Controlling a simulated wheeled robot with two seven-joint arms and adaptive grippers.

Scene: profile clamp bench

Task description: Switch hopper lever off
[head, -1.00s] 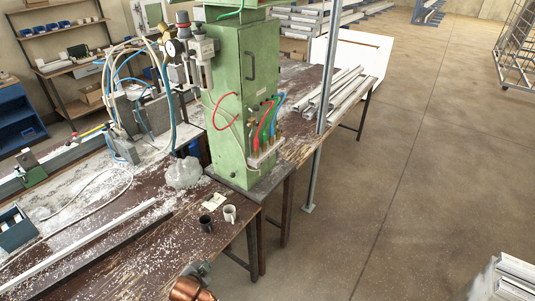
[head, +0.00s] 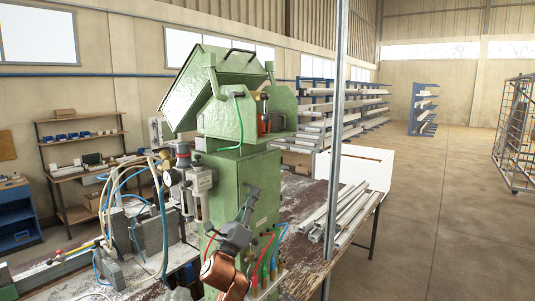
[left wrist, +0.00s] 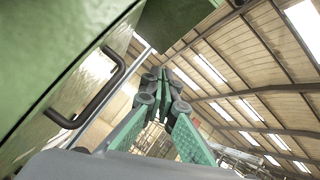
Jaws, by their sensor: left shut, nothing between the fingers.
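The green hopper (head: 215,88) sits on top of a green cabinet (head: 228,172), with a dark bar handle (head: 241,52) on its tilted upper part. A red and dark item (head: 264,115) stands at the hopper's right side; I cannot tell whether it is the lever. My left gripper (head: 253,192) is shut and empty, pointing up in front of the cabinet, below the hopper. In the left wrist view its fingers (left wrist: 164,76) are together, with a black bar handle (left wrist: 95,92) on a green face to their left. My right gripper is out of view.
Red, green and blue hoses (head: 270,255) are at the cabinet's lower front. A grey post (head: 335,130) rises just right of it. Aluminium profiles (head: 342,208) lie on the bench behind. Valves and a gauge (head: 183,165) are on the left. Open floor is at right.

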